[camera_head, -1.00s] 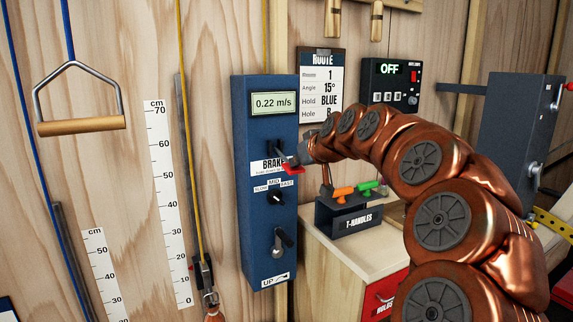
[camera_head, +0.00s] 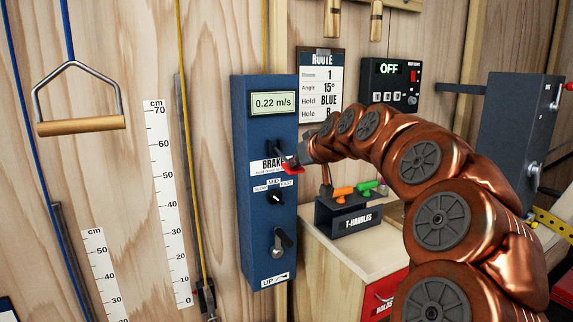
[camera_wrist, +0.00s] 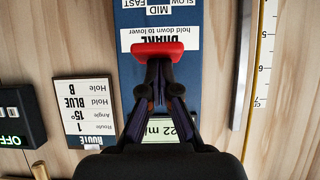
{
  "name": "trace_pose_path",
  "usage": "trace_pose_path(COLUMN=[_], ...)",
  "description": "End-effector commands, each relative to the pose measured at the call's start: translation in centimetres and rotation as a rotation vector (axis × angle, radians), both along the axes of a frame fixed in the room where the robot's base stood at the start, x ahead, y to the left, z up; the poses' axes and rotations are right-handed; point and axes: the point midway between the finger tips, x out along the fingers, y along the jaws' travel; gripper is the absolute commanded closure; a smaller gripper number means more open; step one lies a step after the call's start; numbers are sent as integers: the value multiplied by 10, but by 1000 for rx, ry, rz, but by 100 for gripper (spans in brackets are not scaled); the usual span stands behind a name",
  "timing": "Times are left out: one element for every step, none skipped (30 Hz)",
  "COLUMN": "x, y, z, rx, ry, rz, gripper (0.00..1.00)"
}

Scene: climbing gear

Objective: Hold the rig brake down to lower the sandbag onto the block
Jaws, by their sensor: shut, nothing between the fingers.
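The blue rig box (camera_head: 266,225) is on the wall, with a "BRAKE, hold down to lower" label and a display (camera_head: 273,103) reading 0.22 m/s. The red brake handle (camera_head: 290,166) sticks out from it and shows larger in the wrist view (camera_wrist: 157,50). My gripper (camera_wrist: 158,66) is shut and empty, its fingertips against the handle. In the head view my gripper (camera_head: 302,156) is partly hidden by my wrist. The yellow rope (camera_head: 190,140) runs down to a dark fitting (camera_head: 207,298) at the bottom edge. The sandbag and block are out of view.
A white cm scale (camera_head: 168,210) stands beside the rope. The T-handles holder (camera_head: 348,215) sits on the cabinet (camera_head: 370,255) right of the box, below my arm. A dark timer box reading OFF (camera_head: 391,82) and a route board (camera_head: 320,80) hang behind my arm.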

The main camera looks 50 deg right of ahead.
Motion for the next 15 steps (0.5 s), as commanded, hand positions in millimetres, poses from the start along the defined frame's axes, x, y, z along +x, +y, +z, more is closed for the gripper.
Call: trace_pose_path(x=[2, 2, 2, 2, 2, 1, 1, 0, -1, -2, -2, -4, -11, -17, -24], y=[4, 4, 4, 4, 4, 4, 5, 5, 6, 6, 6, 7, 8, 10, 13], z=[-17, -16, -14, -12, -9, -4, 1, 6, 14, 21, 28, 38, 39, 42, 48], rx=[18, 18, 16, 16, 15, 14, 13, 12, 12, 10, 8, 5, 3, 2, 2], ry=[31, 31, 30, 29, 29, 26, 25, 23, 20, 18, 15, 11, 8, 7, 6], rz=[14, 14, 14, 14, 13, 12, 11, 11, 10, 10, 8, 6, 4, 4, 4], gripper=[100, 100, 100, 100, 100, 100, 100, 100, 100, 100, 100, 100, 100, 100, 100])
